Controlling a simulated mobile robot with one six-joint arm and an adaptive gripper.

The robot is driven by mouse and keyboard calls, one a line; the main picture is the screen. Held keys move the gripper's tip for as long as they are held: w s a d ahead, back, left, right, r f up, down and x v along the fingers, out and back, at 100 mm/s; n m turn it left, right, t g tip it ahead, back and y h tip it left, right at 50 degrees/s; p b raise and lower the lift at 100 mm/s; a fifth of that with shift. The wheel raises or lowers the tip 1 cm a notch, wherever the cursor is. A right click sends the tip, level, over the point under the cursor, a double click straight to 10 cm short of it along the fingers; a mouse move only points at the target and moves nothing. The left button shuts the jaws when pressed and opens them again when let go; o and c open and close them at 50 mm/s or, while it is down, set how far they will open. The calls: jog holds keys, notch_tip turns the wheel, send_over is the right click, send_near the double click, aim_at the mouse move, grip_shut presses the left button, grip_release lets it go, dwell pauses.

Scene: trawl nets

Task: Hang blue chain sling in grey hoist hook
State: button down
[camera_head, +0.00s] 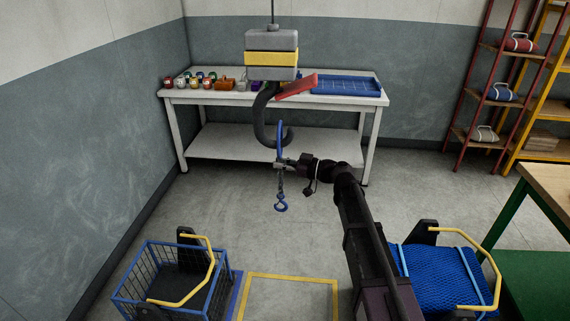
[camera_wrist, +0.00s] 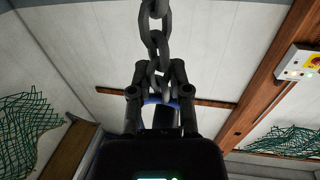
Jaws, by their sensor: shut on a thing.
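The blue chain sling has a long blue top ring (camera_head: 280,138), a short dark chain and a blue hook (camera_head: 281,206) hanging at its lower end. My gripper (camera_head: 282,165) is shut on the sling just below the ring. The wrist view shows dark chain links (camera_wrist: 157,42) between my fingertips (camera_wrist: 156,85), with a bit of blue behind. The grey hoist hook (camera_head: 262,118) hangs under its block, with a red latch (camera_head: 297,87) swung out to the right. The ring overlaps the hook's tip in the head view; I cannot tell whether it is around the tip or in front.
The hoist block (camera_head: 271,58) is grey with a yellow band. Behind stands a white workbench (camera_head: 232,98) with small coloured items and a blue tray (camera_head: 345,86). A blue wire basket (camera_head: 165,290) is at lower left, a blue netted one (camera_head: 440,275) at lower right.

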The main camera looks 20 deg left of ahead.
jog(key=shift+s+a+f+b, duration=0.1)
jog(key=shift+a+f+b, duration=0.2)
jog(key=shift+f+b, duration=0.45)
jog(key=shift+s+a+f+b, duration=0.1)
jog(key=shift+a+f+b, duration=0.15)
jog(key=shift+f+b, duration=0.45)
jog(key=shift+a+f+b, duration=0.15)
jog(key=shift+f+b, duration=0.65)
jog(key=shift+f, duration=0.1)
jog(key=c, duration=0.5)
grip_release()
jog(key=d, duration=1.2)
jog(key=shift+w, duration=0.25)
